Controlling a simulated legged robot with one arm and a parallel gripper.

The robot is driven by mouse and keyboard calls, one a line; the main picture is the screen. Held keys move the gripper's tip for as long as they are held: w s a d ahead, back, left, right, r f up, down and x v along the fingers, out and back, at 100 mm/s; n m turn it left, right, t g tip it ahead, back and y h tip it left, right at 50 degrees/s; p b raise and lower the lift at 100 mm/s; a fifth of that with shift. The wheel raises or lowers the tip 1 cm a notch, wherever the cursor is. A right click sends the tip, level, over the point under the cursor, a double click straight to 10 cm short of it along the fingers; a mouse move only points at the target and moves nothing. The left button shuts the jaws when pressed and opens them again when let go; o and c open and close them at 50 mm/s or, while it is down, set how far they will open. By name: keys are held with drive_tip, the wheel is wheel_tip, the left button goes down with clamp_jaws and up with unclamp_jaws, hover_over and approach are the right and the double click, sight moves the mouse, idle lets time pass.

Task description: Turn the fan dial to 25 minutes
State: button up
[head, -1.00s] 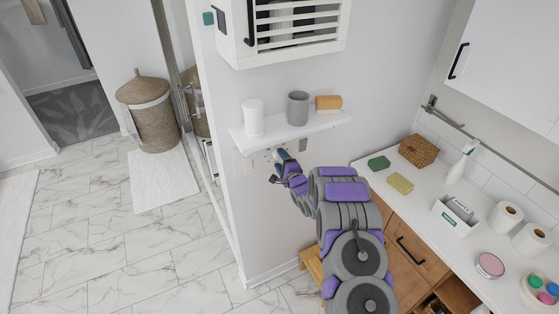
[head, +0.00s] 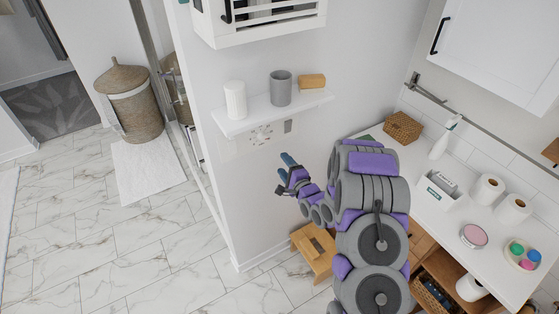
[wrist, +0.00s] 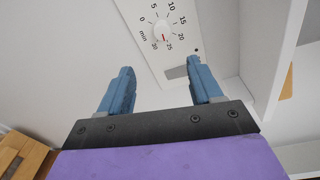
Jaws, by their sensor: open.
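The fan dial (wrist: 162,33) is a small white round knob on a white wall plate (wrist: 138,20) with minute marks from 0 to 30. Its red pointer mark faces toward the 25. In the head view the plate (head: 238,148) is on the wall under the shelf, with the dial too small to read. My gripper (wrist: 160,68) is open and empty, its two blue fingers apart from the dial and below it in the wrist view. In the head view my gripper (head: 287,166) is off the wall, below and right of the plate.
A white shelf (head: 240,124) above the plate holds a white cup (head: 235,100), a grey cup (head: 281,89) and a tan block (head: 312,81). A wooden stool (head: 313,252) stands below my arm. A cluttered counter (head: 440,215) is at right.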

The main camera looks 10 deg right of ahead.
drive_tip(key=shift+s+d, duration=0.15)
drive_tip(key=shift+s, duration=0.4)
drive_tip(key=n+y+b, duration=0.2)
drive_tip(key=n+b, duration=1.8)
drive_tip(key=n, duration=0.3)
approach(265, 140)
drive_tip(key=x, duration=0.6)
drive_tip(key=shift+w+a+f, duration=0.2)
drive_tip(key=shift+w+a, duration=0.05)
drive_tip(key=shift+w, duration=0.1)
drive_tip(key=shift+w+a+r+b, duration=0.15)
drive_tip(key=shift+w+a+b, duration=0.15)
drive_tip(key=shift+w, duration=0.35)
drive_tip(key=shift+c, duration=0.5)
